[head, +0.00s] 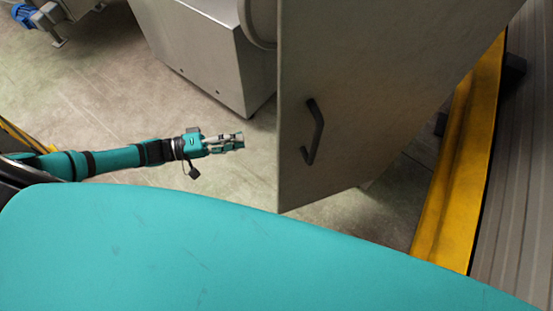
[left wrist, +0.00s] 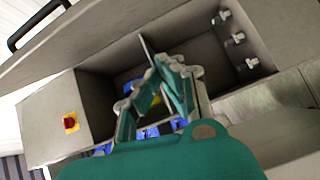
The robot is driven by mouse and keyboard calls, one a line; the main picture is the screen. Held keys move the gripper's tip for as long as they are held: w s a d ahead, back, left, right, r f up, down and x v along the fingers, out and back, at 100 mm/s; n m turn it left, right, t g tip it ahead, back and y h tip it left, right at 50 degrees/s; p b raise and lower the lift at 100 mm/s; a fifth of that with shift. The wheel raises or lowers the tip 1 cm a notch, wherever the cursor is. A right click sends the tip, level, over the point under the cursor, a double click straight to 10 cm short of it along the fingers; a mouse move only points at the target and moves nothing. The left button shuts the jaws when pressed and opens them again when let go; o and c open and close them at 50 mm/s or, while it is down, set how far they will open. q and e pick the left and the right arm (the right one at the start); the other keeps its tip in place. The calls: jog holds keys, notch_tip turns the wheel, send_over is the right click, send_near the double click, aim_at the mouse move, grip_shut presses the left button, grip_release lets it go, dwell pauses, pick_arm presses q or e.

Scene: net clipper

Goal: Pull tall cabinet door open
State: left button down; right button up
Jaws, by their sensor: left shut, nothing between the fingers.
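The tall cabinet door (head: 370,90) is a grey panel in the middle of the head view, with a dark bar handle (head: 313,132) near its lower left. In the left wrist view, the door (left wrist: 105,35) slants across the top, with the handle (left wrist: 38,25) at the upper left. The door stands open there, and the cabinet's inside (left wrist: 200,55) shows. My left gripper (head: 238,141) is shut and empty. In the head view it is left of the door's edge, apart from the handle. Its fingers (left wrist: 155,88) show against the open cabinet in the wrist view. My right gripper is not in view.
A grey metal housing (head: 200,50) stands behind and left of the door. A yellow rail (head: 462,165) runs along the right. A red knob on a yellow plate (left wrist: 70,122) sits on a grey panel. Bare floor (head: 90,100) lies around my left arm.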

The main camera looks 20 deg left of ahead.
pick_arm(q)
jog(key=s+d+r+g+h, duration=0.1)
jog(key=d+r, duration=0.1)
jog(key=d, duration=0.9)
jog(key=shift+d+n, duration=0.4)
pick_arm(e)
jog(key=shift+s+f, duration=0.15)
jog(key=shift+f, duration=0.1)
